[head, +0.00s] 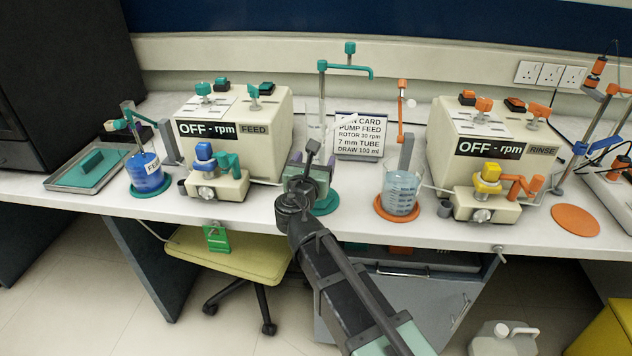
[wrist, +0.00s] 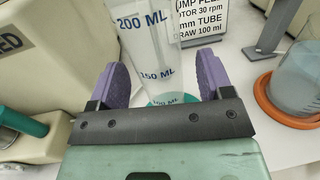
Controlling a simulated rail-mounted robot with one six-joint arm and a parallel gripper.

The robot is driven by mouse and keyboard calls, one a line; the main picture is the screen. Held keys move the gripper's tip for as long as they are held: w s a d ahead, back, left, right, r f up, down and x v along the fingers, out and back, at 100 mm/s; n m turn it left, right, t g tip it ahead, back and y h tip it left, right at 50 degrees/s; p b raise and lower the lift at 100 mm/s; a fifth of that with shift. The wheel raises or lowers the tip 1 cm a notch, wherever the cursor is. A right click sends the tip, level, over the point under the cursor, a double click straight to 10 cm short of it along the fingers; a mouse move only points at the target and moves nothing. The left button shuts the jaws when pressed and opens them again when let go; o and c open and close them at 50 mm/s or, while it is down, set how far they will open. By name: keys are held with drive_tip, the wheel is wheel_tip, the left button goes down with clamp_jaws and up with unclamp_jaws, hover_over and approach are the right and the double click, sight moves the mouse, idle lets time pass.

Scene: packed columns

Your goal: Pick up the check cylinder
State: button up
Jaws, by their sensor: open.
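The check cylinder (wrist: 150,42) is a clear, upright tube with blue 200, 150 and 100 ML marks in the wrist view. It stands on a teal disc, which shows as a teal mat (head: 327,205) in the head view. My gripper (wrist: 162,78) is open, with one purple finger on each side of the cylinder's lower part. I cannot tell whether either finger touches it. In the head view my gripper (head: 312,160) is over the teal mat and hides much of the cylinder.
The run card (head: 360,135) stands behind and right. The FEED pump (head: 235,130) is close on the left, the RINSE pump (head: 485,145) farther right. A beaker (head: 402,192) sits on an orange mat to the right. A teal spout (head: 345,68) hangs above on a stand.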

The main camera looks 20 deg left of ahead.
drive_tip(key=shift+w, duration=0.65)
drive_tip(key=c, duration=1.3)
drive_tip(key=shift+o, duration=0.2)
drive_tip(key=shift+r, duration=0.15)
